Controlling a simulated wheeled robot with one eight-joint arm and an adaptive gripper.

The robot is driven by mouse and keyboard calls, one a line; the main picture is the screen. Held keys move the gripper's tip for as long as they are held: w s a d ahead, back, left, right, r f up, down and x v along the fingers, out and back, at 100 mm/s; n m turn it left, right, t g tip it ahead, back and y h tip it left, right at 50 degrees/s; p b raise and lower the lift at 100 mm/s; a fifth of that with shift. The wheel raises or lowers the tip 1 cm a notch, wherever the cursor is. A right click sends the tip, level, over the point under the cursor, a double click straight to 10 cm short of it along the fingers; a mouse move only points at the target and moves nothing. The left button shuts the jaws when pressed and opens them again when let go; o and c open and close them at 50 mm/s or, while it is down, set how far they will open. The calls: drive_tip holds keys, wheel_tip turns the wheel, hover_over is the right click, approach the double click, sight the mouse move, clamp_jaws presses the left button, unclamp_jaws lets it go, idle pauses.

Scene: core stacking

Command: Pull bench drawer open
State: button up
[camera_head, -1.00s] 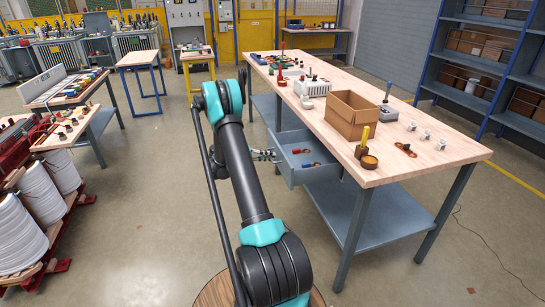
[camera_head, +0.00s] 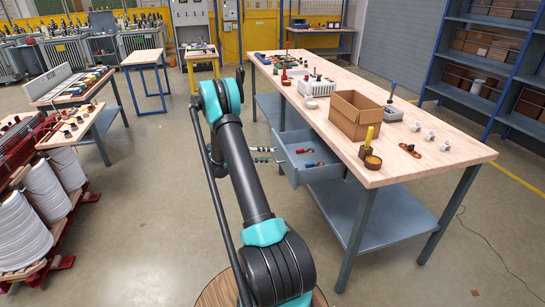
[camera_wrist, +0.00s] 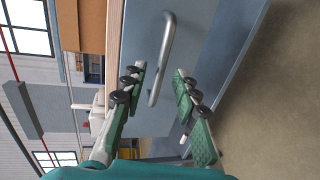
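The bench drawer (camera_head: 291,170) is a grey-blue box sticking out from under the left long side of the wooden-topped bench (camera_head: 461,157). It stands open, with small red and blue items (camera_head: 304,151) inside. Its curved metal bar handle (camera_wrist: 168,45) shows on the grey drawer front (camera_wrist: 140,45) in the wrist view. My gripper (camera_head: 266,154) is at the drawer front, partly hidden by my arm. In the wrist view my gripper (camera_wrist: 161,70) has its two green fingers apart on either side of the handle, with visible gaps.
On the bench stand an open cardboard box (camera_head: 355,116), a white crate (camera_head: 316,86), a yellow-handled tool in a brown holder (camera_head: 367,141) and small white parts. A lower shelf (camera_head: 366,215) lies under the drawer. The floor left of the drawer is clear.

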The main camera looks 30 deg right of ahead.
drive_tip(key=v, duration=0.8)
drive_tip(key=shift+a, duration=0.35)
drive_tip(key=shift+r, duration=0.1)
